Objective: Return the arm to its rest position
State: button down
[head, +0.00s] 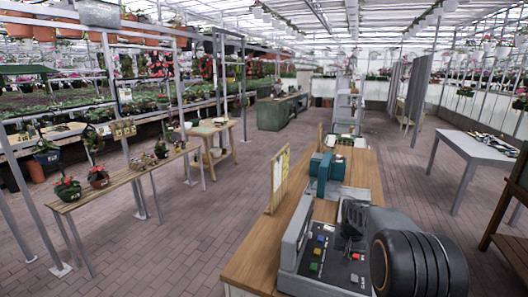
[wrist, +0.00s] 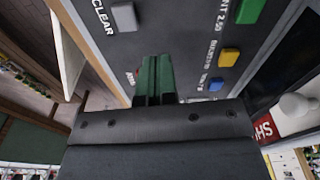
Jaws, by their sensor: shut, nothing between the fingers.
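My gripper (wrist: 153,80) shows in the wrist view as two green fingers pressed together at the end of a dark body, with nothing between them. It is close to the dark key panel (wrist: 180,35) of a register, seen past the fingers. A grey key (wrist: 124,16) by the word CLEAR, a yellow key (wrist: 229,57) and a blue key (wrist: 216,84) show around it. I cannot tell whether the fingertips touch the panel. In the head view my dark arm reaches over the right side of the register (head: 330,260), and the fingertips cannot be made out.
The register stands on a wooden counter (head: 255,255). A teal device (head: 326,172) and a wooden frame (head: 279,182) stand behind it. A plant bench (head: 125,177) is at left, a white table (head: 475,150) at right. Brick floor (head: 190,235) is clear between the bench and counter.

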jog(key=s+a+r+n+t, duration=0.1)
jog(key=s+a+r, duration=0.2)
jog(key=s, duration=0.5)
jog(key=s+a+r+n+t+b, duration=0.1)
jog(key=s+a+r, duration=0.1)
jog(key=s, duration=0.6)
jog(key=s+a+r+n+t+b, duration=0.1)
jog(key=s+a+r+t, duration=0.1)
jog(key=s+a, duration=0.3)
jog(key=s+r, duration=0.1)
jog(key=s, duration=0.3)
jog(key=shift+r, duration=0.35)
